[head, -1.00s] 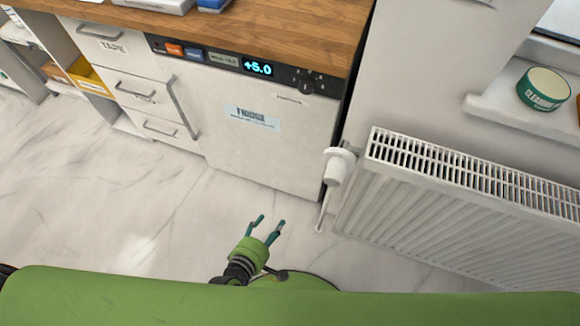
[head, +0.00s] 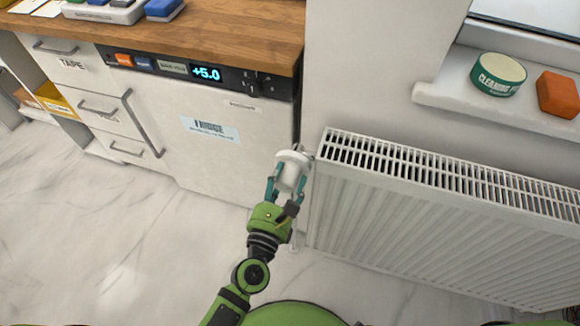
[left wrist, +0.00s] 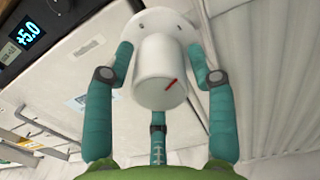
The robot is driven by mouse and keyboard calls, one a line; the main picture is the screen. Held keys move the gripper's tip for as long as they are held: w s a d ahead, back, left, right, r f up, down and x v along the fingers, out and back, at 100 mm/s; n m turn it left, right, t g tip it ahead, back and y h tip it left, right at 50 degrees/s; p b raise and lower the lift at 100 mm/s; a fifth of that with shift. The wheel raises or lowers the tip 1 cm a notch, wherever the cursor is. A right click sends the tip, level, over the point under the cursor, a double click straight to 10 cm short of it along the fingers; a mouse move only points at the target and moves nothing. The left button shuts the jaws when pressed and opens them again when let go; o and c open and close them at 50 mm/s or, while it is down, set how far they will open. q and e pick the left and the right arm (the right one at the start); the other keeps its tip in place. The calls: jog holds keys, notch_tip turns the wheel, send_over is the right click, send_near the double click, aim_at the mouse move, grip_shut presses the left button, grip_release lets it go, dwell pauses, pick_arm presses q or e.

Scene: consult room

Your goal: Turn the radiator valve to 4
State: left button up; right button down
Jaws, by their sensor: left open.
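The white radiator valve (head: 291,172) sits at the left end of the white radiator (head: 430,205). In the left wrist view the valve knob (left wrist: 158,75) fills the middle, with a red mark on its face at the lower right. Behind it is a wider white collar with small dark marks; no numbers can be read. My left gripper (head: 287,190) is open, its teal fingers (left wrist: 160,85) around the knob, on the left, right and below. Whether they touch it is unclear. My right gripper is not in view.
A fridge (head: 200,125) with a display reading +5.0 stands left of the valve, under a wooden counter (head: 200,35). A windowsill (head: 440,95) above the radiator bears a green tin (head: 497,80) and an orange block (head: 558,95). The floor (head: 120,240) is clear.

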aim_at(290, 171)
pick_arm(q)
jog(key=shift+x, duration=1.55)
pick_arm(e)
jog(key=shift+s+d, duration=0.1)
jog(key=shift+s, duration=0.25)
pick_arm(q)
jog(key=shift+c, duration=0.4)
jog(key=c, duration=0.8)
jog(key=shift+f, duration=0.1)
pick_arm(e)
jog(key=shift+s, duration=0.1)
pick_arm(q)
jog(key=shift+s+f+m, duration=0.1)
jog(key=shift+f+m, duration=0.05)
jog(key=shift+m, duration=0.15)
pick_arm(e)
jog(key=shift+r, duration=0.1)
